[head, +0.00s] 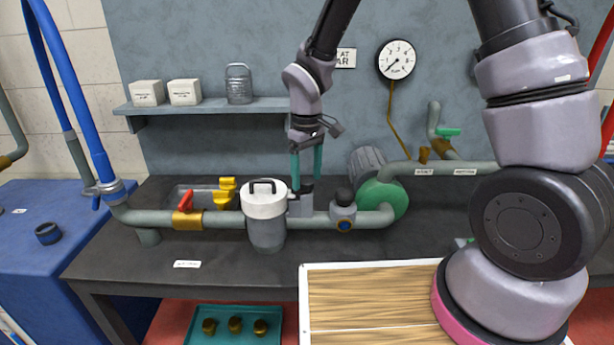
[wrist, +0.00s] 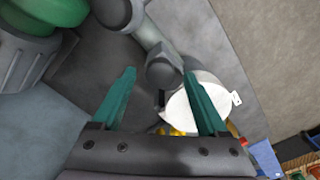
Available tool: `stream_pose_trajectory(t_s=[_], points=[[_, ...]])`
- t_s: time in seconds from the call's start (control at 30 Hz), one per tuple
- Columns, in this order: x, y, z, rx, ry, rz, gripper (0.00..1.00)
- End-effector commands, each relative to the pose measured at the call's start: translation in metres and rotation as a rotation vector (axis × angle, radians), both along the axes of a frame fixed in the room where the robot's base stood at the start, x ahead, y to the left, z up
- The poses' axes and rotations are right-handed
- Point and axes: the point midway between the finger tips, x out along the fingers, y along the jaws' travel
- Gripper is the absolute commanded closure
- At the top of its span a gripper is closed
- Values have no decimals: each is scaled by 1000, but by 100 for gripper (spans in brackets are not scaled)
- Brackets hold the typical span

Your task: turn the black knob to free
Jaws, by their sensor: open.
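A round black knob (head: 345,195) sits on top of a pipe fitting with a blue disc on its front. My gripper (head: 306,184) points down over the pipe, left of this knob and close to the white-lidded canister (head: 265,204). Its teal fingers are apart with nothing held between them. In the wrist view my gripper (wrist: 160,75) shows both fingers spread. A dark rounded part (wrist: 163,71) shows between the fingertips, beside the white lid (wrist: 198,104). I cannot tell whether this part is the knob. The knob's setting cannot be read.
A green-ended motor (head: 383,195) stands right of the knob. A yellow valve handle (head: 226,192) and a red-handled valve (head: 187,210) are to the left. A shelf (head: 205,106) and a gauge (head: 396,60) are behind. The dark bench (head: 230,262) is mostly clear in front.

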Motion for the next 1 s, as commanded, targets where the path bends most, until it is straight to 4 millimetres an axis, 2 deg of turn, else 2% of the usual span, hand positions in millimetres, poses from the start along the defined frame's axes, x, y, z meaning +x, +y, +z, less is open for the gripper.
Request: stream_pose_trajectory(t_s=[0.33,0.37,0.5,0.57,1.0], points=[[0,0,-6,0,0,-1,24],[0,0,-6,0,0,-1,28],[0,0,-5,0,0,-1,81],[0,0,-5,0,0,-1,100],[0,-1,-5,0,0,87,100]])
